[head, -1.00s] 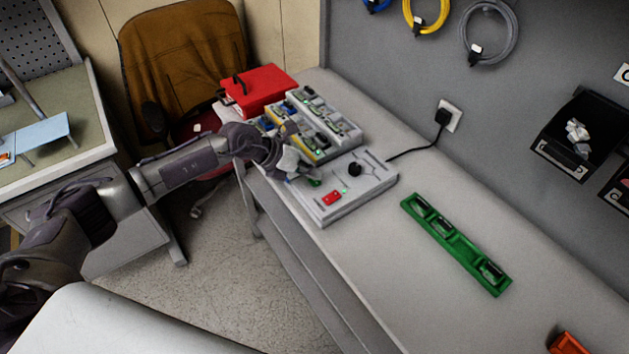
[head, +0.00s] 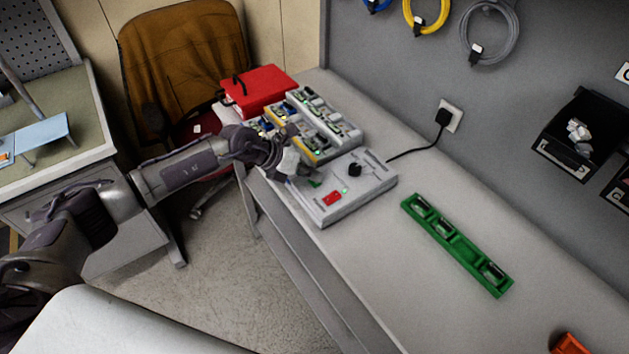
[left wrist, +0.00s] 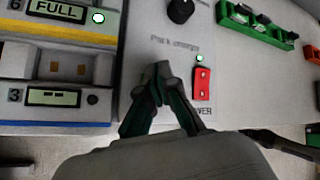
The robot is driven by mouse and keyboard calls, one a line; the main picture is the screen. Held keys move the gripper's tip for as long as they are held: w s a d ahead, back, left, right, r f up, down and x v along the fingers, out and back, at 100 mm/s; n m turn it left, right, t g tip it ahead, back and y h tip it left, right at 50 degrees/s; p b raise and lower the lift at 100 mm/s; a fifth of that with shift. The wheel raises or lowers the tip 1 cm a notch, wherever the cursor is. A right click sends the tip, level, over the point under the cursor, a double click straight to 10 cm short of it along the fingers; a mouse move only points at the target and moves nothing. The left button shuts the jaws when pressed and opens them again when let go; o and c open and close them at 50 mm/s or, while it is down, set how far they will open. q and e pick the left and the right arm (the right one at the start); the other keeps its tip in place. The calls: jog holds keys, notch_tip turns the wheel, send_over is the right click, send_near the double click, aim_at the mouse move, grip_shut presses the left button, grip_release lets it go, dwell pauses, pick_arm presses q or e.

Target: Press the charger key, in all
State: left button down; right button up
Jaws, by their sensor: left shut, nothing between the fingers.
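The pale pack charger panel (head: 340,203) stands at the near end of the bay rack, with a black knob (head: 355,169) and a red power switch (head: 332,198). In the left wrist view the red switch (left wrist: 202,83) has a lit green lamp (left wrist: 199,58) above it. My left gripper (head: 309,181) is over the panel's left part, shut and empty. In the left wrist view its fingertips (left wrist: 163,72) meet below the "Pack charger" lettering, left of the red switch. The fingers hide the panel under them; I cannot tell whether they touch it. My right gripper is out of view.
A rack of charging bays (head: 334,120) with small displays adjoins the panel, with a red case (head: 262,88) behind. A green tray (head: 455,240) holds several packs. A black cable (head: 415,150) runs to the wall socket. The bench between panel and tray is bare.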

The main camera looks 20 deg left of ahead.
aim_at(312, 182)
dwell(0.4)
pick_arm(q)
jog(key=shift+r+p, duration=0.65)
jog(key=shift+r, duration=0.1)
notch_tip(312, 182, up, 5)
jog(key=p, duration=0.4)
dwell(0.4)
